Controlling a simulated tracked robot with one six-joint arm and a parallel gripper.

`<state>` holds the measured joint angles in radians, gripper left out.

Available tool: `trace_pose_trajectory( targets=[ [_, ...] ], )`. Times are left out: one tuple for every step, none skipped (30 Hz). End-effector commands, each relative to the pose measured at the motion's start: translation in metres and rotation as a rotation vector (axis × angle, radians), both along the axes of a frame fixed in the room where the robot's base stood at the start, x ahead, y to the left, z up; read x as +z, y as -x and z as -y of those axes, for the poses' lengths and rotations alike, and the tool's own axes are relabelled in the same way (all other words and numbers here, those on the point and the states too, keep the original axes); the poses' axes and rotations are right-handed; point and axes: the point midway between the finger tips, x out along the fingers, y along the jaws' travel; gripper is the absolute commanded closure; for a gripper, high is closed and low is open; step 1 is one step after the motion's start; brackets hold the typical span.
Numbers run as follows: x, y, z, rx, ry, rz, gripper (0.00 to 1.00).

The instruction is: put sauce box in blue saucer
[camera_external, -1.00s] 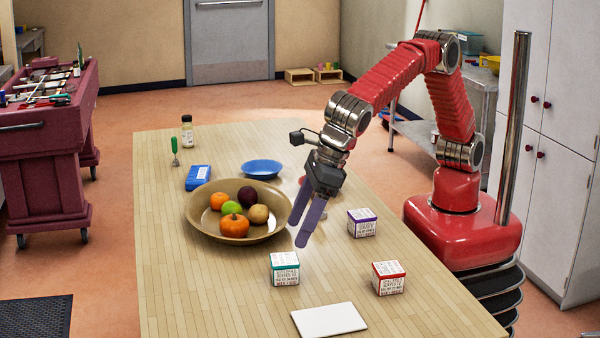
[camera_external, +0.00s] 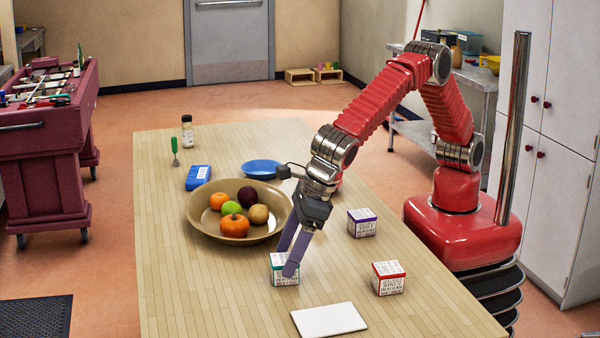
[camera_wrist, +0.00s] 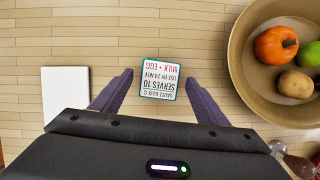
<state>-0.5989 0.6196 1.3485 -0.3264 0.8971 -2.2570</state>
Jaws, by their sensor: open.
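The sauce box (camera_external: 279,276) is a small white carton with a teal-edged top, on the near part of the wooden table. In the wrist view the printed top of the sauce box (camera_wrist: 160,78) reads "sauce base" and lies between my fingertips. My gripper (camera_external: 286,262) is open and points down at the box. One finger covers part of the box in the external view. I cannot tell whether either finger touches it. The blue saucer (camera_external: 262,168) stands farther back on the table, behind the fruit bowl, and looks empty.
A wide tan fruit bowl (camera_external: 207,229) stands left of my gripper. A purple-edged box (camera_external: 362,224) and a red-edged box (camera_external: 388,278) stand to the right. A white board (camera_external: 329,319) lies in front. A blue case (camera_external: 198,178), a green-handled utensil (camera_external: 174,150) and a jar (camera_external: 187,132) are farther back.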

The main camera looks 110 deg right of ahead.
Motion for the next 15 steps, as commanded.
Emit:
trace_pose_trajectory(
  targets=[
    [-0.008, -0.002, 0.000, -0.001, 0.002, -0.003, 0.32],
    [-0.012, -0.004, 0.001, -0.001, 0.002, -0.002, 0.32],
    [-0.015, -0.006, 0.001, 0.000, 0.001, -0.001, 0.32],
    [-0.018, -0.007, 0.001, 0.000, 0.001, 0.000, 0.32],
    [-0.020, -0.008, 0.001, 0.000, 0.001, 0.000, 0.32],
    [-0.022, -0.009, 0.001, 0.000, 0.001, 0.000, 0.32],
    [-0.024, -0.010, 0.001, 0.000, 0.001, 0.000, 0.32],
    [-0.024, -0.010, 0.001, 0.000, 0.001, 0.000, 0.32],
    [-0.024, -0.010, 0.001, 0.000, 0.000, 0.001, 0.32],
    [-0.024, -0.010, 0.001, 0.000, 0.000, 0.001, 0.32],
    [-0.024, -0.010, 0.001, 0.000, 0.000, 0.001, 0.32],
    [-0.024, -0.010, 0.001, 0.000, 0.000, 0.001, 0.32],
    [-0.024, -0.010, 0.001, 0.000, 0.000, 0.001, 0.32],
    [-0.024, -0.010, 0.001, 0.000, 0.000, 0.001, 0.32],
    [-0.024, -0.010, 0.001, 0.000, 0.000, 0.001, 0.32]
  ],
)
